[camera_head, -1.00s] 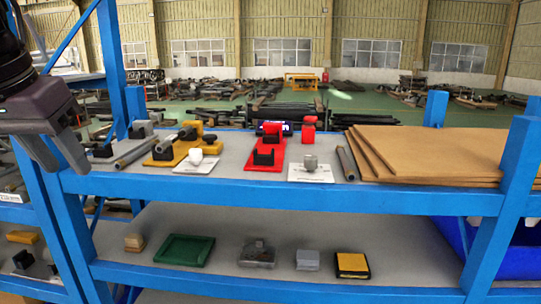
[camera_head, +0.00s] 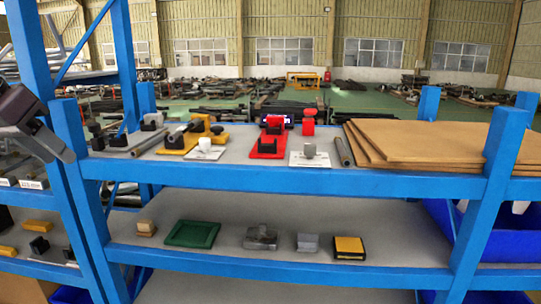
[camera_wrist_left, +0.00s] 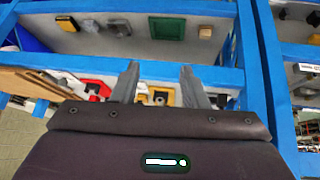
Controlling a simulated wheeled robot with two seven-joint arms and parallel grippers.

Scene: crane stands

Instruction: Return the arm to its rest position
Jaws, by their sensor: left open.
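My left gripper (camera_head: 62,146) is at the left edge of the head view, in front of the blue shelf rack's left post. It is open and empty, clear of the shelf items. In the left wrist view its two fingers (camera_wrist_left: 160,85) stand apart with nothing between them. A yellow stand (camera_head: 184,140) and a red stand (camera_head: 268,142), each with black supports, sit on the rack's upper shelf. My right gripper is in neither view.
The blue rack's front beam (camera_head: 300,183) and left post (camera_head: 78,150) are close by. Brown boards (camera_head: 430,140) lie at the upper shelf's right. The lower shelf holds a green tray (camera_head: 192,234), a yellow-topped box (camera_head: 349,247) and small blocks. Another rack stands at left.

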